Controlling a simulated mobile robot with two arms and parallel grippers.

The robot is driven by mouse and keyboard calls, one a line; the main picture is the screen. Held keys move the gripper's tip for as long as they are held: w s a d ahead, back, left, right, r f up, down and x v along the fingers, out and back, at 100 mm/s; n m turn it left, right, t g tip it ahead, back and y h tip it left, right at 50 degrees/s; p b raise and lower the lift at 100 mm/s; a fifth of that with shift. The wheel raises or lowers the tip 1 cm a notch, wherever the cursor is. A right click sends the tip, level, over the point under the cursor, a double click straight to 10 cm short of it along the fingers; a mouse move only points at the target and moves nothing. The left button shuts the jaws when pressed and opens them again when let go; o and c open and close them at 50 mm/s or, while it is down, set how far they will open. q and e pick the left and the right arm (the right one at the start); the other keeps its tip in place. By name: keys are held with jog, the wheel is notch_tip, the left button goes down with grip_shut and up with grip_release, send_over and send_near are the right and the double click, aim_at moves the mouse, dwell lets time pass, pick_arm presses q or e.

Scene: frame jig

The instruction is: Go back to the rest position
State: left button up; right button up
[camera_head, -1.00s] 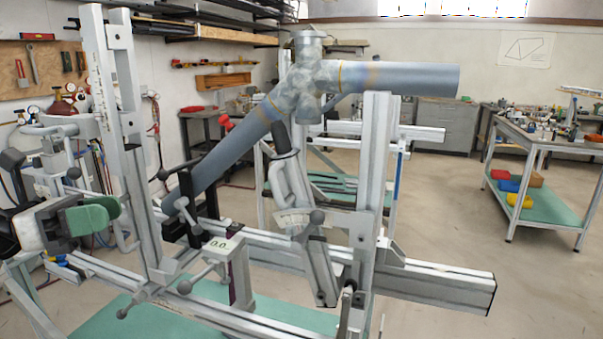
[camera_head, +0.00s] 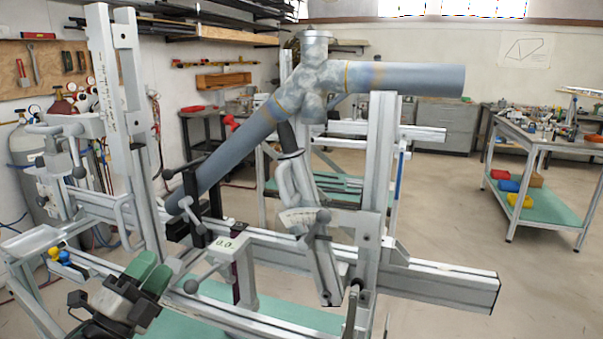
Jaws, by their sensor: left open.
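My left gripper (camera_head: 149,274), with green fingertips, is at the lower left of the head view. It is open, with a narrow gap between the fingertips and nothing seen in it. It appears in front of the jig's lower rail, but I cannot tell the distance. The frame jig (camera_head: 440,283) of pale metal profiles fills the middle. It carries blue-grey tubes (camera_head: 410,79) that meet at a mottled joint (camera_head: 305,90). My right gripper is not in view.
A tall slotted upright (camera_head: 103,75) of the jig stands behind my left gripper. A small metal tray (camera_head: 30,242) is at the left edge. A workbench (camera_head: 497,128) stands at the right. The floor between jig and workbench is clear.

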pick_arm(q)
jog(key=s+f+n+g+y, duration=0.45)
jog(key=f+n, duration=0.35)
jog(key=f, duration=0.2)
jog(key=s+f+n+g+y, duration=0.3)
jog(key=s+f+n+y, duration=0.25)
jog(key=f+n, duration=0.35)
jog(key=s+d+f+n+g, duration=0.2)
jog(key=s+f+g, duration=0.3)
jog(key=s, duration=0.5)
jog(key=s+d+f+n+g, duration=0.25)
jog(key=s+f+g, duration=0.25)
jog(key=s, duration=0.4)
notch_tip(320, 180, down, 24)
jog(key=s+m+g+p, duration=0.1)
jog(key=g+p, duration=0.1)
jog(key=p, duration=0.1)
jog(key=s+a+f+p, duration=0.2)
jog(key=s+f, duration=1)
jog(key=s, duration=0.3)
jog(key=shift+s+a+f+g+h, duration=0.25)
jog(key=shift+s+a+g+h, duration=0.05)
jog(key=shift+s+g, duration=0.1)
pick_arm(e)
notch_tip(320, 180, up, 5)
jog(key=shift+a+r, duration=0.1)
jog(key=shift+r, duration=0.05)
